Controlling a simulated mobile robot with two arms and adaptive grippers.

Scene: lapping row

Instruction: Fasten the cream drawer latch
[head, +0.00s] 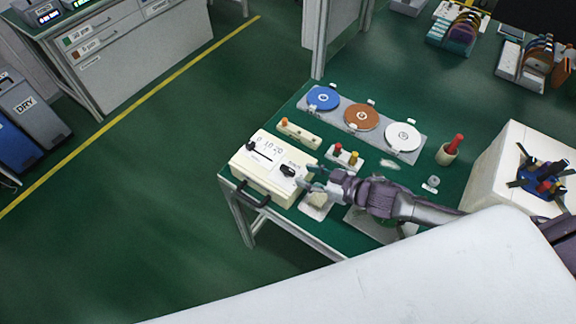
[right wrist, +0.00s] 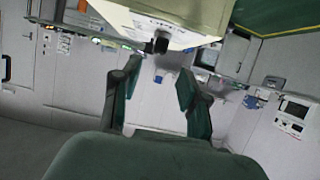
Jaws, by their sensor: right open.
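The cream box (head: 262,190) stands on the green bench, with a printed scale on top and a dark handle (head: 252,196) at its front. A dark latch knob (head: 288,170) sits on its top near the right edge, beside small lettering too small to read surely. My right gripper (head: 309,178) is at the box's right edge, close to the knob. In the right wrist view the box (right wrist: 190,18) fills the top, and the dark knob (right wrist: 160,43) shows beyond the gap between the open, empty fingers (right wrist: 157,88). I cannot tell whether they touch it. My left gripper is out of view.
A grey tray (head: 378,138) with blue, brown and white discs lies behind. The floor left of the bench is clear.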

